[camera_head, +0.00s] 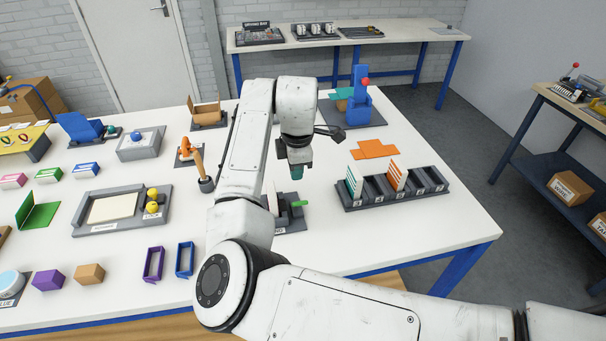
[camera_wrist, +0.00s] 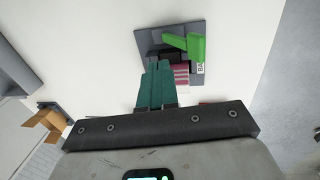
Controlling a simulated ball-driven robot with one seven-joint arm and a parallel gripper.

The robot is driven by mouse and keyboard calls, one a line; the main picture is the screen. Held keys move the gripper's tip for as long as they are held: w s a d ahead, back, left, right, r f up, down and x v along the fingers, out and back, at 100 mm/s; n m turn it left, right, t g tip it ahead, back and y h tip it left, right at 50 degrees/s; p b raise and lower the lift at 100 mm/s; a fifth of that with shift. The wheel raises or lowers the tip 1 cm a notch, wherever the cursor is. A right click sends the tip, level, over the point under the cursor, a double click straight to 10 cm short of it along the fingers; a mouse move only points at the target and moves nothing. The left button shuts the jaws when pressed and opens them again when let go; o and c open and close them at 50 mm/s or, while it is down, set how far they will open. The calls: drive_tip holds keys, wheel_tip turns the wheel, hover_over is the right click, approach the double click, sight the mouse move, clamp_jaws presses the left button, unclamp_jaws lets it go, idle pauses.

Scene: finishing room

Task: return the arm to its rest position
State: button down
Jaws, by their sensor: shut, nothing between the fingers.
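My gripper (camera_head: 297,173) hangs from my bent arm over the white table, its teal fingers pointing down. In the wrist view the teal fingers (camera_wrist: 155,88) are together, with nothing between them. Beyond their tips in that view is a grey fixture (camera_wrist: 150,38) with a green part (camera_wrist: 196,48) and a pink-and-white striped piece (camera_wrist: 181,75). In the head view the green part (camera_head: 299,203) shows just below the gripper, and my arm hides part of the fixture. I cannot tell the exact height of the fingers above it.
Right of the gripper is a dark slotted rack (camera_head: 405,193) holding upright cards, with orange flat pieces (camera_head: 374,149) behind it. A blue press (camera_head: 360,100) stands at the table's back. An orange-handled tool (camera_head: 199,165) stands left of my arm. Purple (camera_head: 154,263) and blue (camera_head: 185,259) frames lie near the front.

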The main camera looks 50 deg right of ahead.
wheel_tip(320, 180, up, 8)
drive_tip(key=s+a+b, duration=0.1)
drive_tip(key=shift+r, duration=0.25)
drive_tip(key=s+d+f+m+t+h, duration=0.2)
drive_tip(key=s+d+f+m+h, duration=0.3)
drive_tip(key=f, duration=0.4)
drive_tip(key=s+a+f+m+y, duration=0.1)
drive_tip(key=s+a+f, duration=0.2)
drive_tip(key=s+a+f+m+t+y, duration=0.1)
drive_tip(key=s+a+f+m, duration=0.1)
drive_tip(key=s+a+f, duration=0.1)
drive_tip(key=shift+s+a+f, duration=0.4)
drive_tip(key=shift+a, duration=0.2)
drive_tip(key=s+a+f+m+y, duration=0.35)
drive_tip(key=s+a+f, duration=0.25)
drive_tip(key=s+a, duration=0.4)
drive_tip(key=s+f+g, duration=0.3)
drive_tip(key=s+f, duration=0.3)
drive_tip(key=s, duration=0.3)
drive_tip(key=shift+s+g, duration=0.25)
drive_tip(key=shift+g, duration=0.05)
